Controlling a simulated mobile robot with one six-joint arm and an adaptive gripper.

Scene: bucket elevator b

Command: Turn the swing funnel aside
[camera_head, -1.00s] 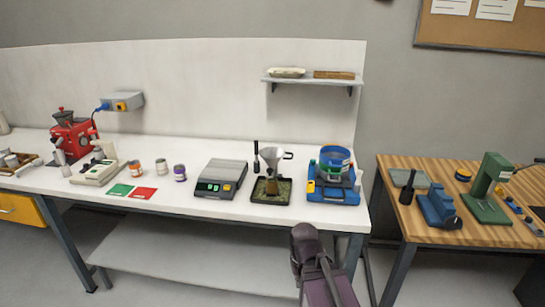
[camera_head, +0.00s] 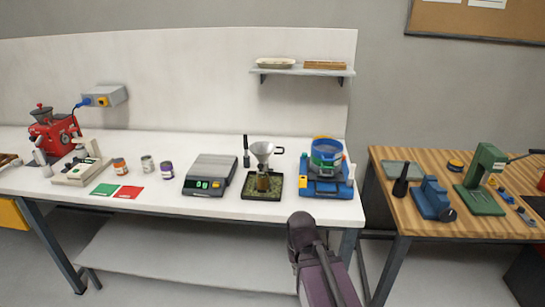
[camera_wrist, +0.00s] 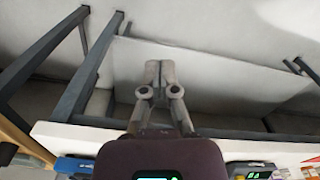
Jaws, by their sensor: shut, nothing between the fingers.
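The swing funnel (camera_head: 263,149) is a grey metal cone with a short side handle. It is held over a small jar (camera_head: 263,182) on a dark square tray (camera_head: 247,190) on the white bench. A dark upright post (camera_head: 246,152) stands just left of it. My gripper (camera_wrist: 160,68) shows in the wrist view with its fingers together and nothing between them. It is apart from the funnel, which is not visible in that view. In the head view my arm is at the bottom, in front of the bench, and the fingers cannot be made out.
A digital scale (camera_head: 210,174) stands left of the funnel tray. A blue sieve machine (camera_head: 325,188) stands close on its right. A wall shelf (camera_head: 275,71) hangs above. A wooden table (camera_head: 405,211) with tools is at right. The lower bench shelf (camera_wrist: 200,75) shows beyond my fingers.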

